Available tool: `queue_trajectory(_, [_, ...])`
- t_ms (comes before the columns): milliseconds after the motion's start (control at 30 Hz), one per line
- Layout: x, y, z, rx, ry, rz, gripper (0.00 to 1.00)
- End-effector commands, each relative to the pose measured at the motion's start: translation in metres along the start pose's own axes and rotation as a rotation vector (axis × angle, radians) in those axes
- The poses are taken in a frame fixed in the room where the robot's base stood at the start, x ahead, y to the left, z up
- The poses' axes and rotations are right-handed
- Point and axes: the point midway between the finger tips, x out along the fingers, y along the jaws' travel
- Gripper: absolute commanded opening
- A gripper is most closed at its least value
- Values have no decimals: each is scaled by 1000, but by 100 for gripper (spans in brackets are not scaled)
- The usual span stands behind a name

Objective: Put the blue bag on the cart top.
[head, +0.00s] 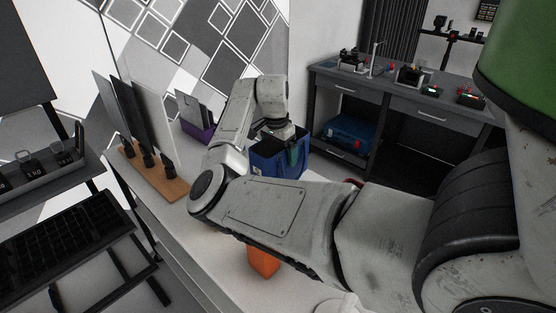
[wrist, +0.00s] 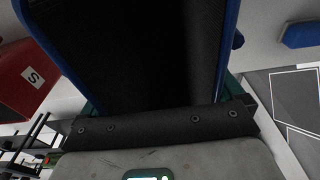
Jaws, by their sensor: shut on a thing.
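The blue bag (head: 268,163) is an open-topped box-like bag with a dark inside, in the middle of the head view. My gripper (head: 292,154) is over its right side, with a green finger against it, and is shut on it. In the wrist view the bag's blue edge (wrist: 229,45) and dark inside fill the upper middle, between the green fingers. The fingertips are hidden there. A pale white surface (head: 215,262) runs below the bag; I cannot tell whether it is the cart top or whether the bag touches it.
A wooden stand (head: 152,175) with upright panels and a purple bin (head: 196,131) stand left of the bag. An orange block (head: 264,261) is below my arm. A grey workbench (head: 400,85) with a blue case (head: 345,135) below is behind. The wrist view shows a red object (wrist: 28,85).

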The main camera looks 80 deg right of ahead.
Motion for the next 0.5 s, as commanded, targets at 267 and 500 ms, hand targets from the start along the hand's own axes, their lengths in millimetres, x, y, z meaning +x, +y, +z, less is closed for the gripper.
queue_trajectory(267, [19, -10, -1, -1, -1, 1, 28])
queue_trajectory(500, [42, -10, 1, 0, 1, -1, 28])
